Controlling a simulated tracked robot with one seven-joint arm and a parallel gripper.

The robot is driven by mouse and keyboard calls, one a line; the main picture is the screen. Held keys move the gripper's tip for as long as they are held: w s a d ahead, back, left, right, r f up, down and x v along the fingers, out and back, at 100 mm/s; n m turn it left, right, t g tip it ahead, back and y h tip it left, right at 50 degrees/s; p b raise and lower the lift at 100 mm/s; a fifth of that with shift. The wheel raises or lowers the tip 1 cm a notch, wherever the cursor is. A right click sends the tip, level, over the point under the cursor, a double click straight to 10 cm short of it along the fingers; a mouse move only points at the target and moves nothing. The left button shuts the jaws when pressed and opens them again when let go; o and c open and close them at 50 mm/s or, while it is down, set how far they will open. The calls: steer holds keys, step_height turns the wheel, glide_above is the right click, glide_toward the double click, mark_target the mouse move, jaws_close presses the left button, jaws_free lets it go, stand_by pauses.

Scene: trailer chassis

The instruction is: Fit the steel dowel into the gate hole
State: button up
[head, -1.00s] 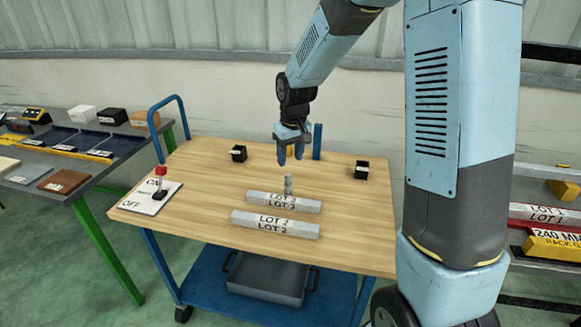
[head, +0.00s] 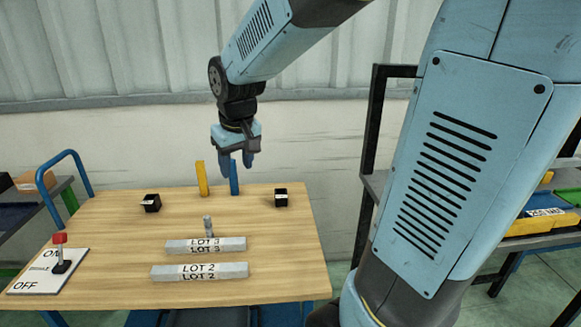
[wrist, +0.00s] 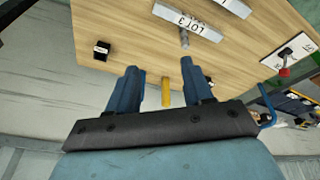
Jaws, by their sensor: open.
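The steel dowel (head: 208,226) is a short grey cylinder, upright at the rear edge of the grey bar marked LOT 3 (head: 180,246). I cannot tell whether it stands in the bar or behind it. The wrist view also shows the dowel (wrist: 184,39) beside the LOT 3 bar (wrist: 190,20). My gripper (head: 237,163) is open, fingers down, above the back of the table. It is behind and above the dowel, apart from it. Nothing shows between the fingers (wrist: 161,68) as held. I cannot make out a gate hole.
A yellow post (head: 201,178) and a blue post (head: 234,178) stand at the table's back, near my gripper. Black blocks (head: 152,203) (head: 281,198) flank them. A LOT 2 bar (head: 200,271) lies in front; a red-knobbed ON/OFF switch (head: 61,255) is at left.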

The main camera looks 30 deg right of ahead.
steer(key=s+d+r+m+t, duration=0.1)
steer(key=s+d+r, duration=0.2)
steer(key=s, duration=0.5)
steer(key=shift+s+r, duration=0.4)
steer(key=shift+r, duration=0.15)
steer(key=shift+o, duration=0.4)
steer(key=s+d+m+t, duration=0.1)
steer(key=s+d, duration=0.1)
steer(key=s, duration=0.5)
steer(key=shift+s+d+r, duration=0.2)
steer(key=shift+d+r, duration=0.05)
steer(key=shift+r, duration=0.2)
glide_above(208, 226)
steer(key=s, duration=0.3)
step_height(208, 226, down, 19)
steer(key=shift+n+g, duration=0.3)
steer(key=shift+g, duration=0.2)
steer(key=shift+x, duration=6.75)
steer(key=shift+s+d, duration=0.1)
steer(key=shift+s, duration=0.05)
steer(key=shift+c, duration=0.3)
jaws_close()
